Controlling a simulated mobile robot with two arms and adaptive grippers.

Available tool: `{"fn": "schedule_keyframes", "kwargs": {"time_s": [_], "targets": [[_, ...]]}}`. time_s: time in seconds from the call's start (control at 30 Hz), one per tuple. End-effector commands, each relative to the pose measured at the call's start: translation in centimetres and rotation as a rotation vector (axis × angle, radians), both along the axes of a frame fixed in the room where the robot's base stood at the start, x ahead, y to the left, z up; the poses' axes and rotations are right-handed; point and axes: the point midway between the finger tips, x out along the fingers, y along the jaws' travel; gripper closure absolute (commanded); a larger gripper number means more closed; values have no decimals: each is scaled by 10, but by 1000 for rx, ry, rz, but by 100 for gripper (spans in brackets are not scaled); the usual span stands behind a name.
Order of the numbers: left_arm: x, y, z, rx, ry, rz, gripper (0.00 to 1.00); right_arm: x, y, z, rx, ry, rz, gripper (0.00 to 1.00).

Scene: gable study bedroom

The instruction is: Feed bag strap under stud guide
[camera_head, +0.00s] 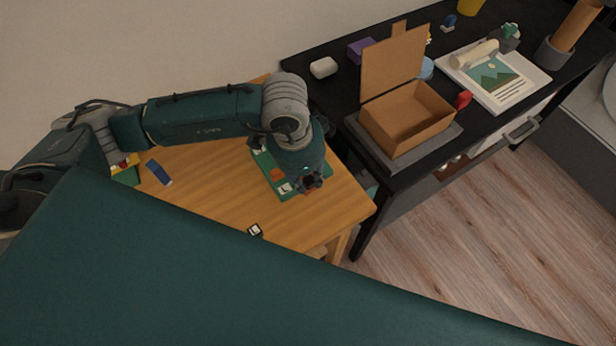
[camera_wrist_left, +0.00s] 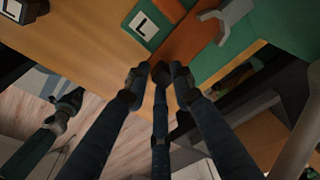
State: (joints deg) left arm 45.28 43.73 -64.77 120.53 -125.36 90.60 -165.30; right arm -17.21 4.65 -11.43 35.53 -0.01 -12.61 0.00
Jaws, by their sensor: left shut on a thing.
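A green board (camera_head: 270,168) lies on the wooden table under my left gripper (camera_head: 312,184). An orange-brown strap (camera_wrist_left: 192,36) runs across the board in the left wrist view; its near end is at my left gripper (camera_wrist_left: 160,76), whose fingers are shut on it. A grey forked piece (camera_wrist_left: 228,22), perhaps the stud guide, sits on the board to the right of the strap. I cannot tell whether the strap is under it. A white L tile (camera_wrist_left: 143,26) is on the board left of the strap. What looks like my right gripper (camera_wrist_left: 66,104) hangs over the floor, too small to read.
The wooden table (camera_head: 210,200) has another L tile (camera_head: 255,230) near its front edge and a blue object (camera_head: 158,172) at left. A black desk (camera_head: 335,93) stands close at right, with an open cardboard box (camera_head: 408,118) and several small things. The table's middle is clear.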

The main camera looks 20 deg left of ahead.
Motion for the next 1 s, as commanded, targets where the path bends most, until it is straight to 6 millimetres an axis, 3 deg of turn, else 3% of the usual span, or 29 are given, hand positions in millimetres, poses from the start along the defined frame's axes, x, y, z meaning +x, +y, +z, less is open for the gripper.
{"fn": "schedule_keyframes", "kwargs": {"time_s": [1.0], "targets": [[3, -1, -1, 0, 0, 0, 100, 0, 1, -7, 2, 0, 0, 100]]}}
